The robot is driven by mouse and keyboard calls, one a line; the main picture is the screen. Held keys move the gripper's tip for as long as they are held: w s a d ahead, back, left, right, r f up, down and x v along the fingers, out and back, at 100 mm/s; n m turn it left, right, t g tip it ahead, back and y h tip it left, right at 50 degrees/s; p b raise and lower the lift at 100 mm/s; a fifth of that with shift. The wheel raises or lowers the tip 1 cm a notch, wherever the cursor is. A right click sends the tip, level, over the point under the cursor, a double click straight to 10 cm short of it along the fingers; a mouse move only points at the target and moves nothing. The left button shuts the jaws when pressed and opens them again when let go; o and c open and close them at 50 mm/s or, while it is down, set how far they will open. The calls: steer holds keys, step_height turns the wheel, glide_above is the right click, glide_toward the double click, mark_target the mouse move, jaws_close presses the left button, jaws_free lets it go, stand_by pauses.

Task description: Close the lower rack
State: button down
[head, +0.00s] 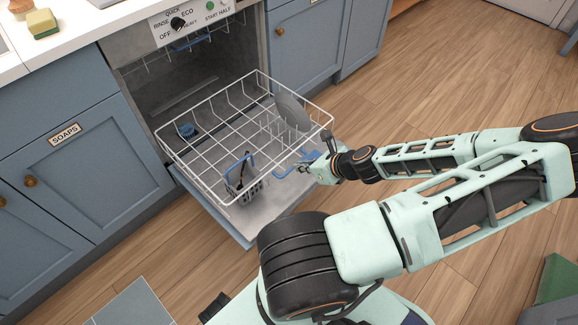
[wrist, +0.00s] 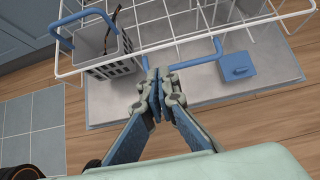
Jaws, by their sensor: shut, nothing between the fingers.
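The lower rack (head: 296,97) is a white wire rack pulled out of the dishwasher, over its lowered door (head: 232,229). It holds a grey plate (head: 291,113) and a basket (head: 246,192) with a blue handle and a dark utensil. A blue handle (head: 284,173) is on the rack's front side; it also shows in the wrist view (wrist: 198,62). My gripper (head: 305,168) is shut and empty at the front of the rack, by this handle. In the wrist view its fingertips (wrist: 156,78) are close to the handle's left end; I cannot tell whether they touch.
The upper rack (head: 186,46) is inside the machine. A blue dispenser (wrist: 238,70) is on the door. Blue cabinets (head: 72,165) flank the machine, with a white counter (head: 70,40) above. A grey mat (head: 135,305) lies in front. Wooden floor (head: 430,95) is open to the right.

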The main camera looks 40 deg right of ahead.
mark_target(279, 167)
steer(key=b+x, duration=0.3)
steer(key=x, duration=0.6)
steer(key=shift+w+f+b, duration=0.25)
steer(key=shift+f+b, duration=0.05)
steer(key=shift+b, duration=0.05)
steer(key=shift+w, duration=0.1)
